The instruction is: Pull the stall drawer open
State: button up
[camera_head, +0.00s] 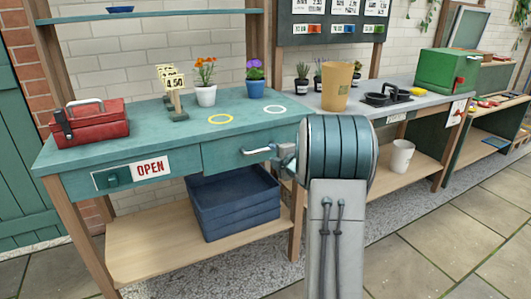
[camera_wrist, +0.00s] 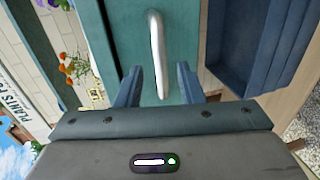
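The teal stall drawer (camera_head: 225,156) is under the right part of the teal counter, and its front looks flush with the stall. Its pale metal bar handle (camera_head: 256,151) shows left of my gripper (camera_head: 284,157), which is partly hidden by my arm. In the wrist view the handle (camera_wrist: 156,40) stands out from the teal drawer front (camera_wrist: 125,35). The two blue fingers of my gripper (camera_wrist: 160,75) are apart, one on each side of the handle's near end. I see gaps beside the handle; contact is not visible.
Blue stacked crates (camera_head: 233,203) sit on the lower shelf below the drawer. A red toolbox (camera_head: 92,121), an orange-flowered pot (camera_head: 206,94) and a purple-flowered pot (camera_head: 255,88) stand on the counter (camera_head: 150,128). An OPEN sign (camera_head: 150,167) hangs left of the drawer.

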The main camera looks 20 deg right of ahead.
aim_at(267, 150)
jog(key=x, duration=0.7)
jog(key=shift+s+b, duration=0.1)
jog(key=shift+b, duration=0.2)
grip_shut()
